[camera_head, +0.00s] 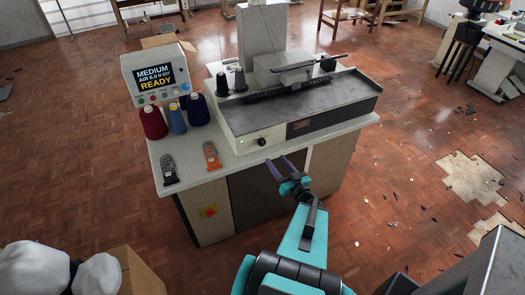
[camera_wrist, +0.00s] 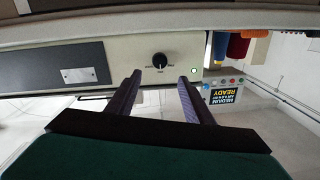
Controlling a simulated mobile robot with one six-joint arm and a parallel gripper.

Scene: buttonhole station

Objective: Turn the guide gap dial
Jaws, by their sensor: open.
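The guide gap dial is a small black knob (camera_head: 262,142) on the pale front panel of the buttonhole machine (camera_head: 300,113). In the wrist view, which is upside down, the dial (camera_wrist: 159,61) shows with small printed labels around it, too small to read. My gripper (camera_head: 279,160) is open and empty in front of the panel, a little to the right of the dial and lower in the head view. In the wrist view my gripper's two fingers (camera_wrist: 160,78) frame the dial with a gap between them; they appear apart from it.
A green light (camera_wrist: 194,71) sits beside the dial. A display (camera_head: 154,77) reads "MEDIUM" and "READY". Thread cones (camera_head: 153,122), an orange tool (camera_head: 211,155) and a black tool (camera_head: 169,169) stand on the table's left. A cardboard box (camera_head: 134,270) is at lower left. Floor in front is mostly clear.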

